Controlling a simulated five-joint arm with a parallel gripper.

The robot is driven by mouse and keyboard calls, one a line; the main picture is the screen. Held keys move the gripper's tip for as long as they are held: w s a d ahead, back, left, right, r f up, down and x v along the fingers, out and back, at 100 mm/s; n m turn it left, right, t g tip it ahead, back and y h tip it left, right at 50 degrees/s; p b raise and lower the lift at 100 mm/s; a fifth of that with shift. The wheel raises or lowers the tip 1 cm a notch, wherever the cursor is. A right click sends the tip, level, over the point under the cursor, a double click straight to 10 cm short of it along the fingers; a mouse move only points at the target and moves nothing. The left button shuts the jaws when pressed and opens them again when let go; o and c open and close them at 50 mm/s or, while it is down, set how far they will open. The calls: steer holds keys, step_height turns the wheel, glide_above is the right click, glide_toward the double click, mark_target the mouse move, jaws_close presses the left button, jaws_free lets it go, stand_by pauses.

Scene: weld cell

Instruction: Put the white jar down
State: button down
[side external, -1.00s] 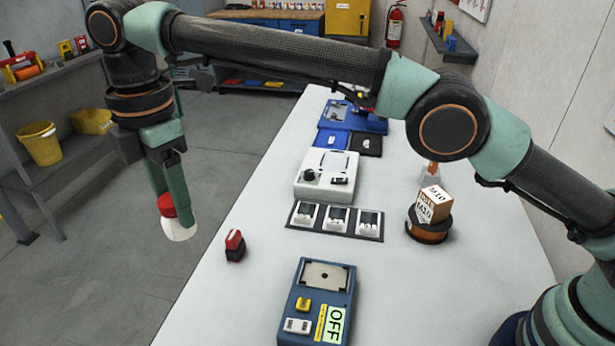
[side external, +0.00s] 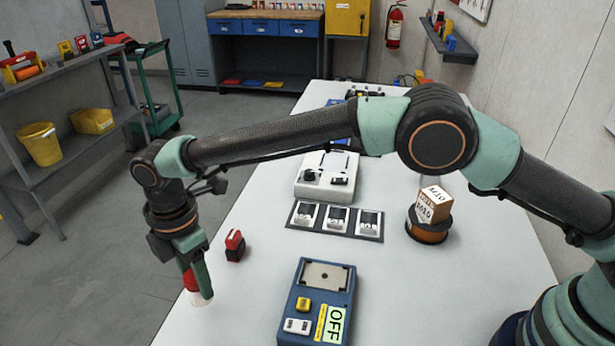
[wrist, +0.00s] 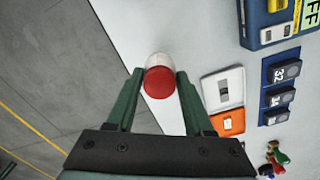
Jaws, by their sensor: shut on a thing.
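The white jar (side external: 200,299) has a red lid and hangs upright or nearly so from my gripper (side external: 198,282) at the left edge of the white table. My gripper is shut on it, with its fingers pointing down around the red lid. In the wrist view, the jar's red lid (wrist: 160,82) sits between the two green fingers, with its pale body showing beyond. The jar is over or on the table's edge strip; I cannot tell whether its base touches the table.
A red and black block (side external: 234,246) stands close behind the jar. A blue device marked OFF (side external: 335,325) lies to the right. A white device (side external: 325,187), a dark tray (side external: 368,236) and a brown box (side external: 434,205) on a spool are farther off. Bare table lies between jar and blue device.

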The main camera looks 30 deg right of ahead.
steer(key=shift+f, duration=2.25)
steer(key=shift+f, duration=0.1)
steer(key=shift+c, duration=1.4)
jaws_free()
